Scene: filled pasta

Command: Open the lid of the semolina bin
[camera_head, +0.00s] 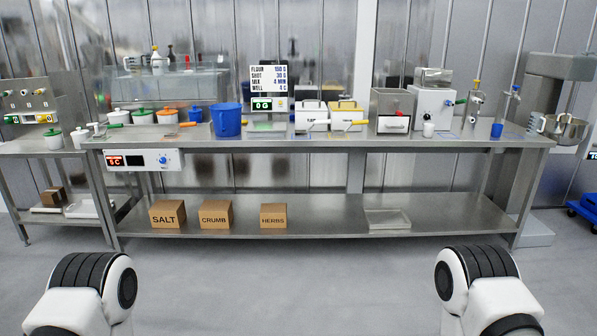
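Two lidded bins stand side by side at the middle of the steel bench: a white-lidded bin (311,116) and a yellow-lidded bin (346,115). Both lids look shut. Their front labels are too small to read, so I cannot tell for sure which one is the semolina bin. A yellow-handled tool (356,123) lies across the front of the yellow-lidded bin. Only parts of my two arms show at the bottom left and right. Neither of my grippers is in view.
A blue bucket (227,120) and a scale (267,125) stand left of the bins. A steel box with a white drawer front (392,112) stands right. Cartons (167,214) sit on the lower shelf. The floor before the bench (290,285) is clear.

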